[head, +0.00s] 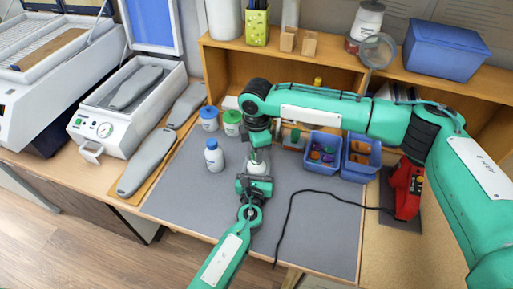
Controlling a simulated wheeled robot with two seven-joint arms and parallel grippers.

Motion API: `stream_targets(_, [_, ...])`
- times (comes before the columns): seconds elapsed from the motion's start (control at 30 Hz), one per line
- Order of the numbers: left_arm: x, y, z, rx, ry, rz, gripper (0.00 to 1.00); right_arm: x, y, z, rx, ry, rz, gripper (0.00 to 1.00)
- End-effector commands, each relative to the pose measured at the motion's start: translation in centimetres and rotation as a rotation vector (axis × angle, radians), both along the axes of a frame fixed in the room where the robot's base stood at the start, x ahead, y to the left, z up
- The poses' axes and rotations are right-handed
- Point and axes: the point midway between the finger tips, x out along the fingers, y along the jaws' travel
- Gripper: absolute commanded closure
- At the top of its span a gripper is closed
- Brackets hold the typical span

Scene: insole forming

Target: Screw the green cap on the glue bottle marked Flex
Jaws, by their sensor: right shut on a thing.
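A white bottle (258,168) stands on the grey mat between my two grippers; its label cannot be read. My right gripper (258,154) comes down from above and is shut at the bottle's top, on what seems to be the green cap. The cap is mostly hidden by the fingers, and I cannot tell how it sits on the neck. My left gripper (257,178) is at the near side of the bottle, low over the mat; its fingers are too small and covered to tell open from shut.
A blue-capped bottle (214,157) stands to the left. Jars with a blue lid (208,119) and a green lid (232,123) stand behind it. Blue bins (322,146) and a red tool (407,188) with a black cord are to the right. The grey mat's (320,225) front right is mostly clear.

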Motion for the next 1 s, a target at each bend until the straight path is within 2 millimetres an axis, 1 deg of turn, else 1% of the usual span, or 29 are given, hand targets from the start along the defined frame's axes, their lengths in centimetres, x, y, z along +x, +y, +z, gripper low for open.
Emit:
stream_targets(0.33, [0.0, 0.0, 0.0, 0.000, 0.000, 0.000, 0.89, 0.0, 0.0, -0.1, 0.000, 0.000, 0.000, 0.90])
stream_targets(0.87, [0.0, 0.0, 0.0, 0.000, 0.000, 0.000, 0.89, 0.0, 0.0, -1.2, 0.000, 0.000, 0.000, 0.90])
stream_targets(0.9, [0.0, 0.0, 0.0, 0.000, 0.000, 0.000, 1.00, 0.0, 0.0, -1.1, 0.000, -0.001, -0.001, 0.90])
stream_targets(1.0, [0.0, 0.0, 0.0, 0.000, 0.000, 0.000, 1.00, 0.0, 0.0, -1.1, 0.001, 0.000, -0.035, 0.90])
